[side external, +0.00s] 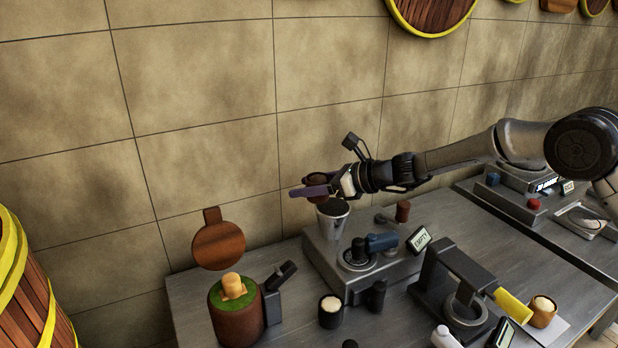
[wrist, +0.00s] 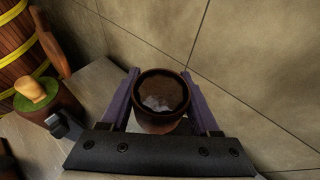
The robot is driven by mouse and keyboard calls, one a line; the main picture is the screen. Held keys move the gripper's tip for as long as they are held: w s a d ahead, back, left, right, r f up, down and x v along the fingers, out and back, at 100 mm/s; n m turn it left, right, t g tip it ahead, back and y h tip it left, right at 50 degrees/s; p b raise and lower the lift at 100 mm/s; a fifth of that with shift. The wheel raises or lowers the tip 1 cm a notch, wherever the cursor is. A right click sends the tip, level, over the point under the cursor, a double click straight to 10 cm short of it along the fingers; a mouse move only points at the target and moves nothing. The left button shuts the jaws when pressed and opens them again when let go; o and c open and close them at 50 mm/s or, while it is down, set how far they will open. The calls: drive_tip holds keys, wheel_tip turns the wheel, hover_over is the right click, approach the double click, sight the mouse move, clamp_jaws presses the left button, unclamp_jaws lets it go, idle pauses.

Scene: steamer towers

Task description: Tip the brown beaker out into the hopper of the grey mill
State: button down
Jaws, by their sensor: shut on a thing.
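The brown beaker (wrist: 160,122) is between the two purple fingers of my gripper (wrist: 162,105), which is shut on it. In the wrist view I look into its round mouth, and some pale stuff shows inside. In the side view the beaker (side external: 316,179) is partly hidden by a finger of my gripper (side external: 318,191), so its exact tilt is hard to tell. The grey mill (side external: 325,256) stands on the counter, with its silver hopper (side external: 332,226) open at the top and dark inside. The beaker is above the hopper, apart from it. The wrist view does not show the hopper.
A small sign reading "EMPTY" (side external: 419,239) stands at the mill's right. A black cup (side external: 330,316) with pale contents is in front. A brown-and-green drum (side external: 233,315) stands left; a black press-like frame (side external: 455,285) stands right. The tiled wall (side external: 200,90) is close behind.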

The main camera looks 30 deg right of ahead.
idle(0.3)
drive_tip(key=shift+f, duration=1.5)
drive_tip(key=r+m+y, duration=0.1)
drive_tip(key=m, duration=0.1)
drive_tip(key=r+m+t+y, duration=0.1)
drive_tip(key=m+y, duration=0.1)
drive_tip(key=r+m+y, duration=0.1)
drive_tip(key=m, duration=0.1)
drive_tip(key=shift+a+t+y, duration=0.3)
drive_tip(key=shift+a+t, duration=0.05)
drive_tip(key=shift+t, duration=0.05)
drive_tip(key=shift+s, duration=0.1)
drive_tip(key=shift+r+m+t, duration=0.3)
drive_tip(key=shift+m+t, duration=0.1)
drive_tip(key=shift+m, duration=0.5)
drive_tip(key=shift+d+y, duration=0.1)
drive_tip(key=shift+y, duration=0.2)
